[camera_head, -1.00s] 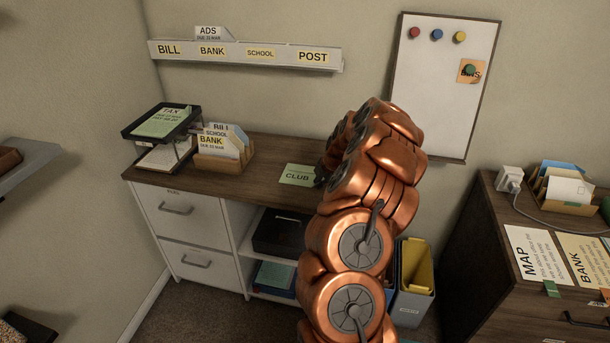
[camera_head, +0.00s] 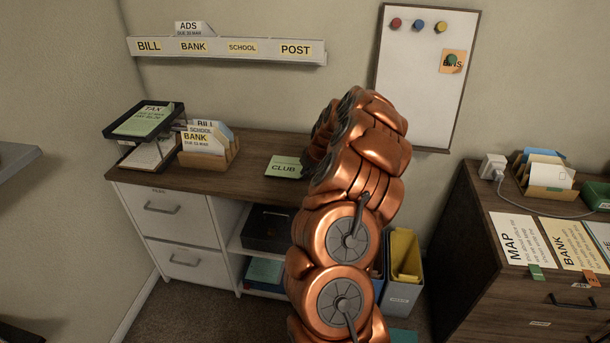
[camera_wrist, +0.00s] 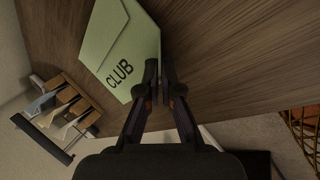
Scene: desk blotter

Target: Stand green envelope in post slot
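The green envelope (camera_head: 283,167), marked CLUB, is at the desk's right part in the head view. It fills the upper middle of the wrist view (camera_wrist: 112,45). My gripper (camera_wrist: 159,68) has its fingertips nearly together at the envelope's right edge, with that edge between them. It appears closed on the envelope. My arm hides the gripper's fingers in the head view. The post slot (camera_head: 296,49) is the right end of the white wall rack, behind its yellow POST label. No envelope shows above that label.
The wall rack (camera_head: 225,58) also has BILL, BANK and SCHOOL labels, with an ADS card (camera_head: 194,29) standing up. A wooden sorter (camera_head: 213,158) and black letter tray (camera_head: 125,134) stand at the desk's left. A whiteboard (camera_head: 410,100) hangs right of the rack.

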